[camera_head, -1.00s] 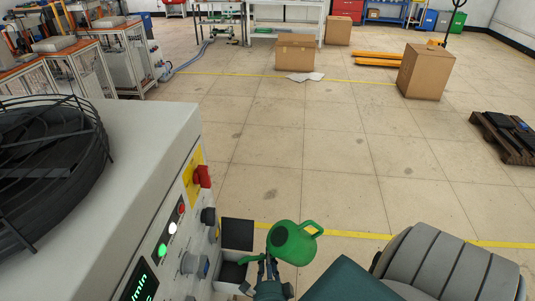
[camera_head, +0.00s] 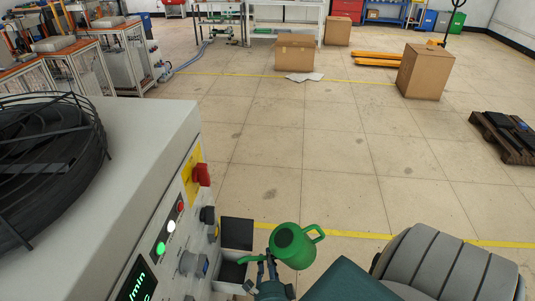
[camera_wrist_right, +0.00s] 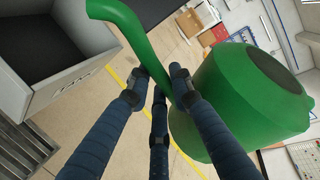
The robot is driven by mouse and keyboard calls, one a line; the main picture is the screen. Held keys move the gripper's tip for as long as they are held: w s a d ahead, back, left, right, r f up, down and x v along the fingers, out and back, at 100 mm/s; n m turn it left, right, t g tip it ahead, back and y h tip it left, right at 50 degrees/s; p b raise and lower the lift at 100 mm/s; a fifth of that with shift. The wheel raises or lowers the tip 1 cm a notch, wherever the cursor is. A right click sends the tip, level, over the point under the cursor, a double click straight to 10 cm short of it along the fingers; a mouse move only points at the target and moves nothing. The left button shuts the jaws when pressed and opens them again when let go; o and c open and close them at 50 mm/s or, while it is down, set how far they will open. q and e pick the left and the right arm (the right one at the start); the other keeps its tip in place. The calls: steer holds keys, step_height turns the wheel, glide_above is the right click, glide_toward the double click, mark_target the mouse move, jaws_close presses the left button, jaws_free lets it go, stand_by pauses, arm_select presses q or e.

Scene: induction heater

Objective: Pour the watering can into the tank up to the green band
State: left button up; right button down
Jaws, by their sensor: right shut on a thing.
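The green watering can (camera_head: 295,248) is to the right of the machine, with its spout pointing left. My right gripper (camera_head: 266,265) is shut on the spout; in the right wrist view its dark blue fingers (camera_wrist_right: 160,95) close around the green tube near the can body (camera_wrist_right: 245,95). The tank (camera_head: 231,273) is an open box with a dark inside, on the machine's side, below its raised dark lid (camera_head: 237,233). The spout end is over or beside the tank opening; I cannot tell which. The tank also shows in the right wrist view (camera_wrist_right: 88,62). No green band or water is visible. My left gripper is out of view.
The machine (camera_head: 150,135) fills the left, with a black fan guard (camera_head: 50,165), a red switch (camera_head: 201,174) and knobs on its panel. Floor beyond the can is clear. Cardboard boxes (camera_head: 425,72) and a pallet (camera_head: 505,138) are farther off.

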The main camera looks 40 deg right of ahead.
steer(key=shift+w+f, duration=0.1)
stand_by(0.3)
steer(key=shift+f+m+b, duration=0.35)
steer(key=shift+m, duration=0.15)
steer(key=shift+w+a+f+m+y+b, duration=0.1)
steer(key=shift+f+m+y+b, duration=0.25)
steer(key=shift+m+y+b, duration=0.05)
steer(key=shift+f, duration=0.1)
steer(key=shift+a+f+m+t+b, duration=0.1)
steer(key=shift+f+m+t+b, duration=0.2)
steer(key=shift+m+b, duration=0.15)
steer(key=shift+f, duration=0.1)
